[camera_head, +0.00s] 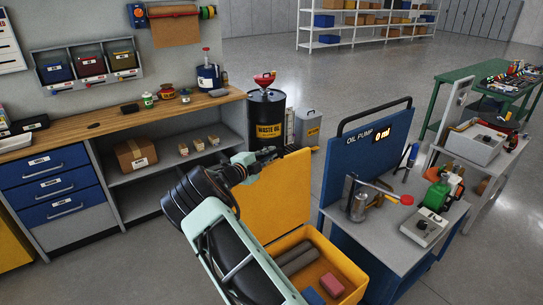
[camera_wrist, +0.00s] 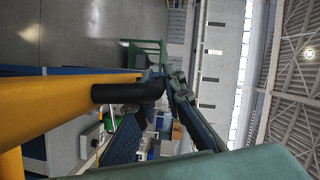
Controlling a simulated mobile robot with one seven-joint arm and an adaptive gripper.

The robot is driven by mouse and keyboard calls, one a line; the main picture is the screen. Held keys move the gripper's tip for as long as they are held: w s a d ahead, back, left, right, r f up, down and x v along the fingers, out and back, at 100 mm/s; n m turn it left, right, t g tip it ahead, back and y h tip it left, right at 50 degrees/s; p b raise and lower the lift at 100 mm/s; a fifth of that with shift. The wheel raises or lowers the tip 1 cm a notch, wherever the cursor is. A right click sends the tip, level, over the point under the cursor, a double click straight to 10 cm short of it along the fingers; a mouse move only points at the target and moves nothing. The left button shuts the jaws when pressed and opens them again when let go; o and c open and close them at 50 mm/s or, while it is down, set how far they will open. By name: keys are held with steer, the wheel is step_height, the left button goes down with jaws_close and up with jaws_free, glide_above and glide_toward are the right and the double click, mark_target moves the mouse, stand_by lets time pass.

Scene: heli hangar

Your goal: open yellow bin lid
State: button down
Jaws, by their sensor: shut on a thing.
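The yellow bin (camera_head: 346,257) stands at the bottom centre of the head view. Its yellow lid (camera_head: 274,205) is raised and stands nearly upright at the bin's far left side, so the inside shows. My gripper (camera_head: 266,155) is at the lid's top edge. In the wrist view the lid (camera_wrist: 60,100) fills the left side, with a black handle (camera_wrist: 125,93) standing out from it. My gripper (camera_wrist: 175,90) is shut on this handle; the exact contact is partly hidden. My arm covers the near left part of the bin.
Inside the bin lie grey rolls (camera_head: 299,259), a red block (camera_head: 331,285) and a blue block (camera_head: 312,297). The blue oil pump cart (camera_head: 340,235) stands close on the right. A waste oil drum (camera_head: 266,112) and a workbench (camera_head: 130,122) are behind. Floor is clear further back.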

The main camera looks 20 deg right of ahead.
steer(key=shift+w+a, duration=0.15)
steer(key=shift+w, duration=0.2)
steer(key=c, duration=2)
jaws_free()
steer(key=v, duration=1.2)
steer(key=shift+f, duration=0.1)
